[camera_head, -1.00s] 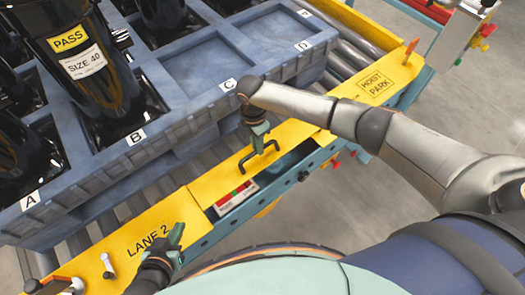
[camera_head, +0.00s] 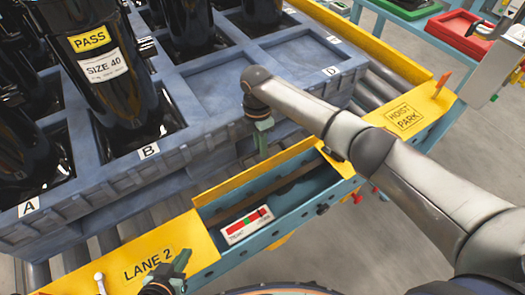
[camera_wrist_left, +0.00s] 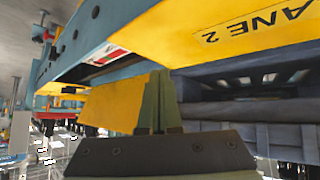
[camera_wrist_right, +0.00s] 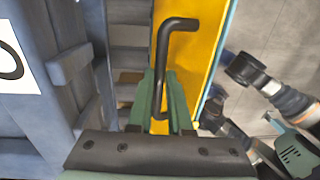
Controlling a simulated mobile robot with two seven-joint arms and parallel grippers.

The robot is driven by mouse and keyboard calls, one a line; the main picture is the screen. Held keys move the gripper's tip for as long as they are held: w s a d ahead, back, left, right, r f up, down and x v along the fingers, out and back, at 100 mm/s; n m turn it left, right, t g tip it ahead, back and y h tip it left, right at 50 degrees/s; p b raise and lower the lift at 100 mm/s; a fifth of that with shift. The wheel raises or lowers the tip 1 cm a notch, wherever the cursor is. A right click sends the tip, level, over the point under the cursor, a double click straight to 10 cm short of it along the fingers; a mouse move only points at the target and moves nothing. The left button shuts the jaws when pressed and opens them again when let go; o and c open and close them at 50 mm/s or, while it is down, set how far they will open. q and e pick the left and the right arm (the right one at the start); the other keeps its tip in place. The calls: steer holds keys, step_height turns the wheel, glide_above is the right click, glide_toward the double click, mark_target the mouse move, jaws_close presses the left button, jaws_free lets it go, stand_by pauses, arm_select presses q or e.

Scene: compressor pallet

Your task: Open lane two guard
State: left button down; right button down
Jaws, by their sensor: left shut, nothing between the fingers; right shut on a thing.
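The yellow lane two guard (camera_head: 230,183) stands raised on its pallet-side edge, and the teal trough (camera_head: 292,190) beneath it is uncovered. A label with red and green marks (camera_head: 246,224) shows on the trough. My right gripper (camera_head: 262,145) is by the guard's pallet side. In the right wrist view it (camera_wrist_right: 166,100) is shut on the black bent handle (camera_wrist_right: 164,55) of the yellow guard panel (camera_wrist_right: 196,60). My left gripper (camera_head: 182,265) is shut and empty beside the yellow LANE 2 plate (camera_head: 135,257); its shut fingers also show in the left wrist view (camera_wrist_left: 160,100).
A blue pallet (camera_head: 215,140) with black compressors (camera_head: 110,85) rests on rollers behind the guard. A yellow HOIST PARK plate (camera_head: 405,115) lies to the right of the trough. A red tray (camera_head: 460,30) sits at the far right. Grey floor is clear at right.

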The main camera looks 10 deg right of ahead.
arm_select(q)
steer(key=shift+a+f+b, duration=0.2)
steer(key=shift+f+b, duration=0.65)
steer(key=shift+b, duration=0.05)
steer(key=shift+a+f+b, duration=0.2)
steer(key=shift+f+b, duration=0.25)
steer(key=w+r+t, duration=0.2)
steer(key=w+r, duration=0.1)
steer(key=r, duration=0.2)
steer(key=w+r+m+t+h+b, duration=0.1)
steer(key=w+r+t, duration=0.2)
steer(key=r, duration=0.3)
steer(key=shift+w+r+t+b, duration=0.3)
steer(key=shift+w, duration=0.15)
arm_select(e)
steer(key=shift+w+a+f+g, duration=0.2)
steer(key=shift+w+g, duration=0.1)
steer(key=shift+w, duration=0.1)
steer(key=shift+w+a+f+g, duration=0.1)
steer(key=shift+w+f+g, duration=0.05)
steer(key=shift+w+g, duration=0.2)
arm_select(q)
steer(key=shift+a, duration=0.1)
arm_select(e)
steer(key=c, duration=1)
jaws_free()
steer(key=shift+w, duration=0.15)
steer(key=shift+c, duration=0.2)
steer(key=shift+o, duration=1)
steer(key=shift+r, duration=0.1)
